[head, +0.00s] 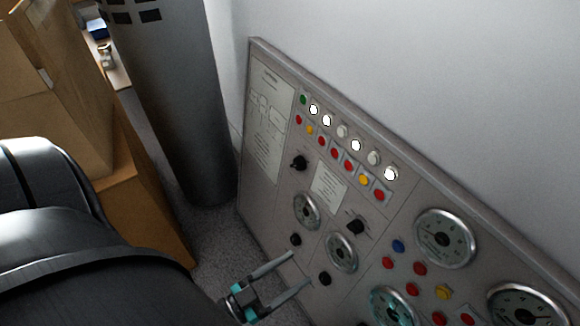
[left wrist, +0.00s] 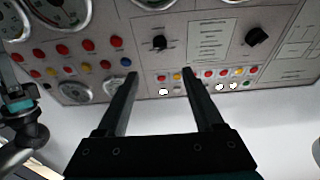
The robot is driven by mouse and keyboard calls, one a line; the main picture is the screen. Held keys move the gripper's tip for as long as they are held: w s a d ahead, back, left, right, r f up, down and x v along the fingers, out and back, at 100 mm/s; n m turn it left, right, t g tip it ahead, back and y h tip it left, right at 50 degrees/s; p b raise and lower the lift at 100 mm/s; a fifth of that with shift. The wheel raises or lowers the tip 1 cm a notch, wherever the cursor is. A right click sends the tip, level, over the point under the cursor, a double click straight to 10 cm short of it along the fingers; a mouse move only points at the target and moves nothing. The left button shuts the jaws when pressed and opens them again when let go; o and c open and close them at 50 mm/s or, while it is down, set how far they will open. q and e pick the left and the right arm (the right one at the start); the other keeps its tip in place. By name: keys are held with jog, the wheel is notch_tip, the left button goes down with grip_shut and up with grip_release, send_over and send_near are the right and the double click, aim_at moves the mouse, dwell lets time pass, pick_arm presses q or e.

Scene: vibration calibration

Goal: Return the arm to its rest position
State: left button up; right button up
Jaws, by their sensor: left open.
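My left gripper (head: 302,269) is at the bottom middle of the head view, in front of the lower part of a grey control panel (head: 262,215). Its two thin fingers are apart, with nothing between them. In the left wrist view the open fingers (left wrist: 160,73) point toward the panel's rows of buttons and lamps (left wrist: 207,74). I cannot tell the exact gap to the panel; no contact is clear. My dark arm (head: 90,265) fills the lower left of the head view. No fingers of my right gripper show.
The panel carries round gauges (head: 445,238), black knobs (head: 299,163), coloured buttons and several lit white lamps. A grey cylinder (head: 170,110) stands left of it. Cardboard boxes (head: 140,215) are stacked at the left. A strip of floor (head: 212,240) is clear between boxes and panel.

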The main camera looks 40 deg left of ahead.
pick_arm(q)
jog(key=shift+f, duration=0.15)
pick_arm(e)
jog(key=shift+f, duration=0.1)
dwell(0.3)
pick_arm(q)
jog(key=s+a+f+n+g+y+p, duration=0.1)
jog(key=s+a+f+g+y+p, duration=0.1)
jog(key=f+g+p, duration=0.3)
jog(key=s+a+f+g+y+p, duration=0.1)
jog(key=a+f+g+y, duration=0.15)
jog(key=f, duration=0.45)
jog(key=s+a+f+g+y+p, duration=0.2)
jog(key=s+f+g+p, duration=0.2)
jog(key=s+g, duration=0.4)
jog(key=s+f, duration=0.1)
jog(key=s, duration=0.2)
jog(key=shift+s+f+n, duration=0.15)
jog(key=shift+f+n, duration=0.05)
jog(key=shift+n, duration=0.2)
pick_arm(e)
jog(key=s+d+f+g, duration=0.1)
jog(key=s+d+f, duration=0.7)
jog(key=s+f, duration=0.4)
jog(key=shift+s+f+h, duration=0.2)
jog(key=shift+s+h, duration=0.2)
jog(key=shift+s, duration=0.2)
